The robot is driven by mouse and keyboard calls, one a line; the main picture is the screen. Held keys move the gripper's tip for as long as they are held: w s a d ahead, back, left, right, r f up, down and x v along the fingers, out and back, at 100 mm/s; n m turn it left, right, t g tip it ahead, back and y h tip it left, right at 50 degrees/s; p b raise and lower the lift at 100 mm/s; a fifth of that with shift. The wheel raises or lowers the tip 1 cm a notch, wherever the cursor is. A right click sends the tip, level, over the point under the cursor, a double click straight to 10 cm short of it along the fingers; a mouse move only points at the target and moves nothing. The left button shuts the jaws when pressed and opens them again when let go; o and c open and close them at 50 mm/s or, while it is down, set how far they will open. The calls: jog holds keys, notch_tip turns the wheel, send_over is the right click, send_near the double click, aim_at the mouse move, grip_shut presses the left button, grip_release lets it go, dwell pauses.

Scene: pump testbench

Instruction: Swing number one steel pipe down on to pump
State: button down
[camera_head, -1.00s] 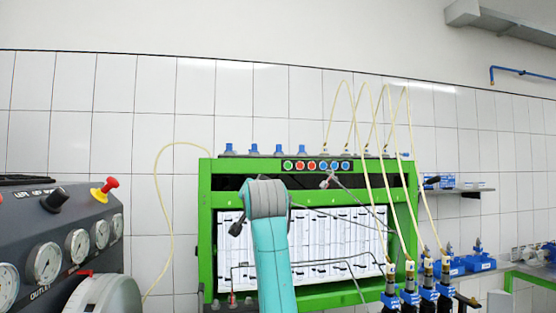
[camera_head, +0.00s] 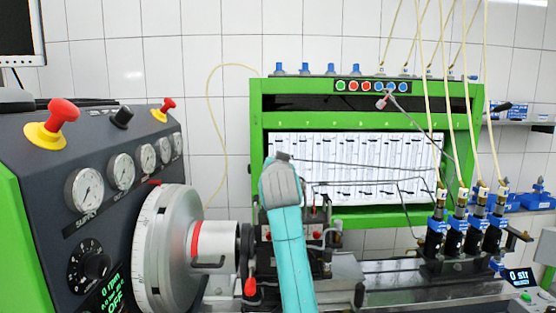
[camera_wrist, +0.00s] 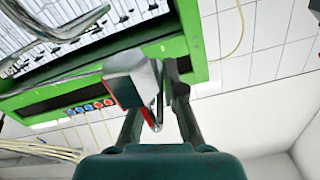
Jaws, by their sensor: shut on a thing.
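My gripper (camera_wrist: 160,82) shows in the wrist view, its dark fingers closed around a pale metal fitting with a red stripe (camera_wrist: 128,82); I take this for an end of a steel pipe. A thin bent piece hangs beside it. In the head view my teal arm hides the grip. A thin steel pipe (camera_head: 365,168) runs from behind my arm's grey joint toward the right. Another steel pipe (camera_head: 425,128) slopes from a fitting under the buttons. I cannot tell which is number one. The pump (camera_head: 318,240) stands behind my arm, partly hidden.
The green bench frame (camera_head: 257,150) holds a white panel of glass tubes. A large drive wheel (camera_head: 160,250) and gauge console (camera_head: 60,160) stand left. Several injectors (camera_head: 460,235) with pale hoses stand right. A metal rail (camera_head: 430,278) runs between the pump and right edge.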

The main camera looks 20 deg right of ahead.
jog(key=c, duration=1.3)
grip_release()
jog(key=v, duration=1.2)
